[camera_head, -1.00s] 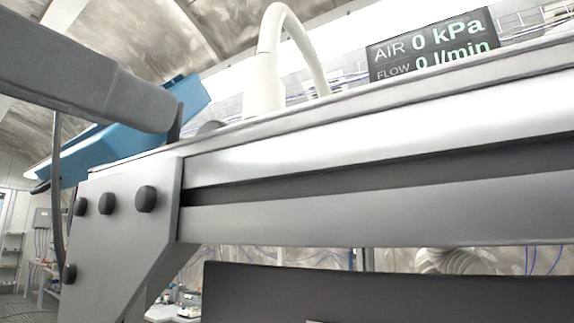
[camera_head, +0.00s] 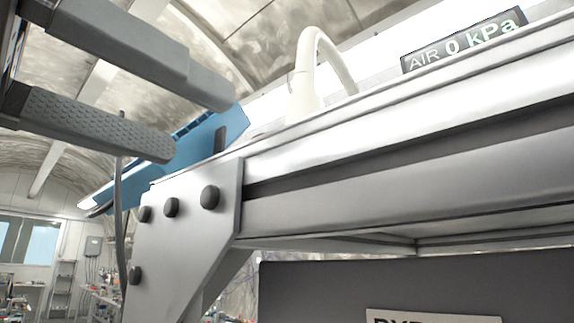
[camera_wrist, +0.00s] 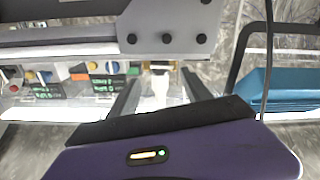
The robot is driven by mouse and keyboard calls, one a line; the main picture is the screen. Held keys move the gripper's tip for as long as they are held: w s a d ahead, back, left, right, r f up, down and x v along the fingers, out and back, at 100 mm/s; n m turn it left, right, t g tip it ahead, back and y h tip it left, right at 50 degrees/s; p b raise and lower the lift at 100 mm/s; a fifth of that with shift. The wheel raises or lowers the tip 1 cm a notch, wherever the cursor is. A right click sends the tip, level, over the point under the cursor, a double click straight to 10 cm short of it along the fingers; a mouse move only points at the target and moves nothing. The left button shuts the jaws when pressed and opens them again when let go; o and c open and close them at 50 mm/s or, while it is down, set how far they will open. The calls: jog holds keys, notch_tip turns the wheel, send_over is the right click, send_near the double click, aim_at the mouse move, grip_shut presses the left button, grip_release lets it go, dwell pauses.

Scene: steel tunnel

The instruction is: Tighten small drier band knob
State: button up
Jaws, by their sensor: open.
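My gripper (camera_head: 203,128) is at the upper left of the head view, its two grey fingers apart and empty, in front of a blue panel (camera_head: 190,150). In the wrist view my gripper (camera_wrist: 162,88) is open, with a pale upright part (camera_wrist: 160,84) showing between its fingers; I cannot tell how far beyond them it lies. No knob is clearly recognisable as the small drier band knob. Black round heads (camera_head: 210,197) sit on a grey bracket plate (camera_head: 190,235); they also show in the wrist view (camera_wrist: 167,39). Small coloured knob-like parts (camera_wrist: 29,75) sit beside green-lettered displays at left.
A metal frame beam (camera_head: 400,160) crosses the head view close by. A white bent hose (camera_head: 325,55) and an air display (camera_head: 465,42) reading 0 kPa stand behind it. A dark panel (camera_head: 330,290) hangs below. A dark cable (camera_head: 118,200) runs down beside the bracket.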

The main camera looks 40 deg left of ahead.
jog(key=w, duration=0.2)
jog(key=w+p, duration=0.1)
jog(key=w, duration=0.3)
jog(key=shift+w+d, duration=0.25)
jog(key=shift+w, duration=0.1)
grip_shut()
